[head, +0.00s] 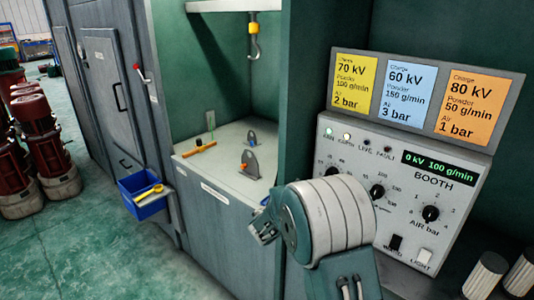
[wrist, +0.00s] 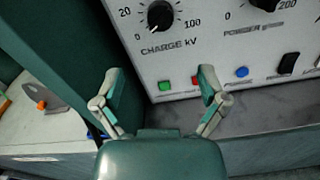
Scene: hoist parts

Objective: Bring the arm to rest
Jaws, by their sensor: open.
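My gripper (wrist: 160,95) is open and empty in the wrist view. Its two fingers stand apart below the control panel (wrist: 220,40), near a green and a red button. In the head view my gripper (head: 262,226) is partly hidden behind my large white and green arm joint. It is in front of the booth's opening, left of the control panel (head: 400,185). I cannot tell from the frames whether the fingers touch the panel.
A grey bracket (head: 251,162) and an orange-handled tool (head: 199,147) sit on the booth shelf (head: 215,170), under a hook (head: 254,48). A blue bin (head: 147,208) hangs at the booth's front. Red motors (head: 45,150) stand at left. Open green floor (head: 90,255) lies in front.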

